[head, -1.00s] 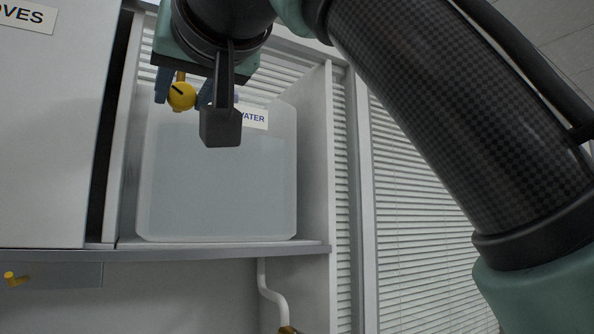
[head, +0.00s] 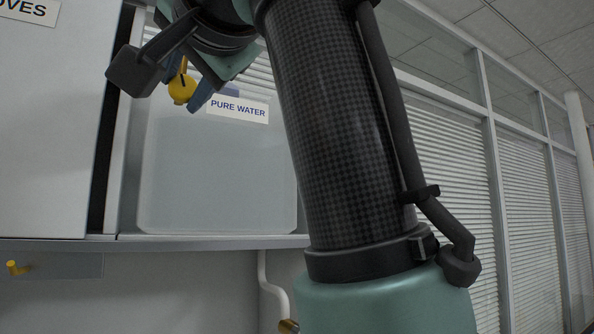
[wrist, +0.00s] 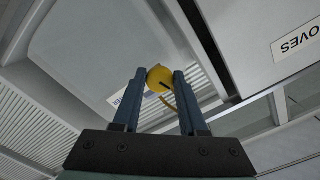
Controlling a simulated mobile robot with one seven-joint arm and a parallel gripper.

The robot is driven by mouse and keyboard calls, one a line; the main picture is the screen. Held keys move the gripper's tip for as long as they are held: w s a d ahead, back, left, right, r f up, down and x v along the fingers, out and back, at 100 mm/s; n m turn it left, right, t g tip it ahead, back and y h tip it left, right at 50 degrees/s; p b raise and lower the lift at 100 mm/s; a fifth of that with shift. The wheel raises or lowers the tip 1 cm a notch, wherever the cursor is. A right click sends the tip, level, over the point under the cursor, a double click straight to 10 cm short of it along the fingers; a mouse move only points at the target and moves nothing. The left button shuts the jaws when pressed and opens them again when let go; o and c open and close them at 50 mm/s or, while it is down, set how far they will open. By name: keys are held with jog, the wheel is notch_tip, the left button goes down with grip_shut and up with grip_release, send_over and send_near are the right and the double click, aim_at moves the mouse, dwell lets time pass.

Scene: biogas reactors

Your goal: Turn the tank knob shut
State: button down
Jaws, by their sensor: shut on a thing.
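The tank (head: 215,180) is a large translucent box labelled "PURE WATER" (head: 238,108), standing on a shelf in a cabinet bay. Its yellow knob (head: 180,92), with a black pointer mark, is at the tank's upper left in the head view. The mark stands nearly upright there. The knob (wrist: 158,80) also shows in the wrist view. My gripper (wrist: 160,77) is shut on the knob, one blue finger on each side. In the head view my gripper (head: 184,88) is rolled over, its fingers slanting, and my wrist hides the tank's top.
A grey cabinet door (head: 45,150) marked "...OVES" stands close to the left. The shelf edge (head: 200,243) runs below the tank. A yellow peg-like handle (head: 17,268) and a white pipe (head: 272,290) are lower down. Blinds (head: 455,180) line the right.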

jog(key=shift+r+m, duration=0.1)
jog(key=shift+m, duration=1.9)
jog(key=shift+c, duration=2.3)
grip_release()
jog(key=b+v, duration=0.5)
jog(key=v, duration=0.8)
